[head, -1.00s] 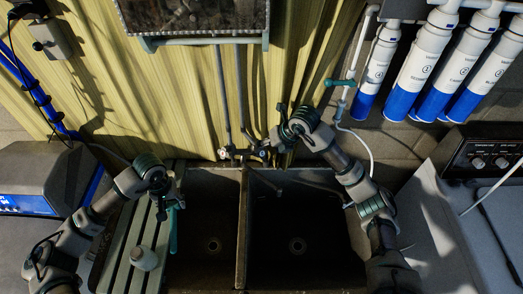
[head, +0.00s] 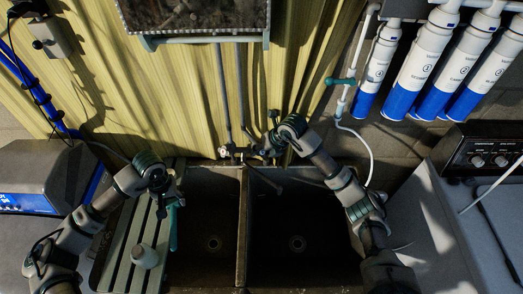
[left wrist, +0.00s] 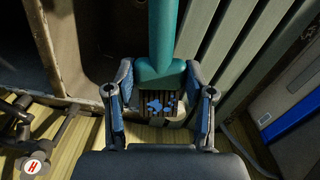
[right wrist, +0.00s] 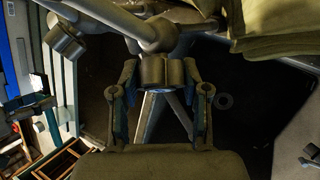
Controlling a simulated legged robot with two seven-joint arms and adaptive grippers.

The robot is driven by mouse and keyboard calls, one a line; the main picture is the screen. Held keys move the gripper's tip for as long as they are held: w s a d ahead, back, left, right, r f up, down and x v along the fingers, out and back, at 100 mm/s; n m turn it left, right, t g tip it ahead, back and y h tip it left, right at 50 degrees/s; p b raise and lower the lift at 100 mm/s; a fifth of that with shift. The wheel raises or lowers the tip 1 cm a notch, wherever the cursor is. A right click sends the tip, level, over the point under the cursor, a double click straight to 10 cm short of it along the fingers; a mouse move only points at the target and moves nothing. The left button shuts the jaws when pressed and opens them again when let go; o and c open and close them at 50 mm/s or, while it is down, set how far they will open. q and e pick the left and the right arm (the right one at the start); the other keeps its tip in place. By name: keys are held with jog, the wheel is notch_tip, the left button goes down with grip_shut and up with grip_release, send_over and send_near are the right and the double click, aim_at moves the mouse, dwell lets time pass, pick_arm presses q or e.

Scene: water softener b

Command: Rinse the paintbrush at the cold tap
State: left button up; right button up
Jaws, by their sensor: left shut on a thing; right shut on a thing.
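The paintbrush (left wrist: 163,45) has a teal handle and ferrule; its bristles (left wrist: 160,104) carry blue patches. My left gripper (left wrist: 160,122) is shut on its lower end, and the handle (head: 173,228) hangs over the left basin's left edge in the head view. My right gripper (head: 270,147) is shut on the knob of the right-hand tap (right wrist: 163,73), behind the sink. Its label is hidden. The spout (head: 266,181) reaches over the sink near the divider. I cannot make out flowing water. A tap marked with a red H (left wrist: 32,168) shows in the left wrist view.
The dark double sink has a left basin (head: 206,243) and a right basin (head: 298,262). Filter cartridges (head: 417,72) hang back right; a grey box (head: 45,178) stands left. The basins are empty.

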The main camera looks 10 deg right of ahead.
jog(key=shift+n+h, duration=1.1)
jog(key=o, duration=1.1)
jog(key=shift+o, duration=0.2)
jog(key=shift+r, duration=0.1)
jog(key=v, duration=1.1)
jog(key=shift+s+r, duration=0.3)
